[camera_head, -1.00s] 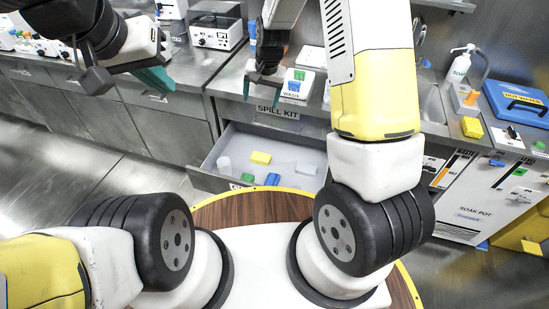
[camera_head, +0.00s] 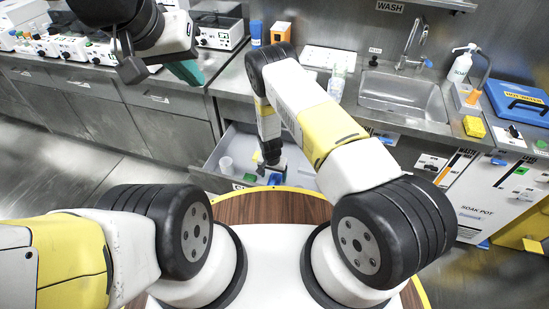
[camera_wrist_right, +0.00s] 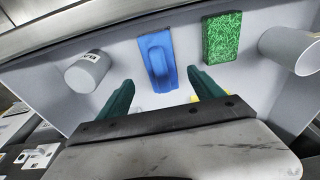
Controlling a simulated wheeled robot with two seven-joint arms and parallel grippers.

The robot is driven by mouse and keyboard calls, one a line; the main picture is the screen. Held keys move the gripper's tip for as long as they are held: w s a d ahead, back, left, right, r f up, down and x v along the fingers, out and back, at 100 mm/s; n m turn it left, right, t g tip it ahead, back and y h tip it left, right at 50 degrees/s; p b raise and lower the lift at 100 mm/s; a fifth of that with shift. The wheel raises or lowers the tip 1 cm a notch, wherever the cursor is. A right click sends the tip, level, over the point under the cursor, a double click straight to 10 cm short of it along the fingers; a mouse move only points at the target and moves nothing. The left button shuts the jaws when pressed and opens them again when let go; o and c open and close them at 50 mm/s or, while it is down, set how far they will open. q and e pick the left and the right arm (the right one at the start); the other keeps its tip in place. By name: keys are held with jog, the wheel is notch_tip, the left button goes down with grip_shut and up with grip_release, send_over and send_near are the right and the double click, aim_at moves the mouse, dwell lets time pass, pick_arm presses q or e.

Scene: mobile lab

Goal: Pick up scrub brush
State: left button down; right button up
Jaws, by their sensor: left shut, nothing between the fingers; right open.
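The blue block with a raised ridge, which looks like the scrub brush, lies in the open drawer; it shows in the right wrist view (camera_wrist_right: 157,62) and in the head view (camera_head: 275,179). My right gripper (camera_head: 268,166) is over the drawer, pointing down. In the right wrist view its two teal fingers (camera_wrist_right: 161,78) are apart, with the blue brush beyond and between them in the picture; I see no contact. My left gripper (camera_head: 187,73) is shut and empty, raised at the upper left, far from the drawer.
The drawer (camera_wrist_right: 258,88) also holds a green scouring pad (camera_wrist_right: 222,38), a labelled grey cup (camera_wrist_right: 87,71), a white cylinder (camera_wrist_right: 291,50) and a partly hidden yellow item (camera_wrist_right: 195,98). A steel counter with a sink (camera_head: 402,93) stands behind.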

aim_at(273, 179)
jog(key=f, duration=0.5)
jog(key=shift+w+f, duration=0.25)
jog(key=shift+w, duration=0.1)
grip_shut()
notch_tip(273, 179, up, 10)
jog(key=shift+r, duration=0.1)
dwell(0.4)
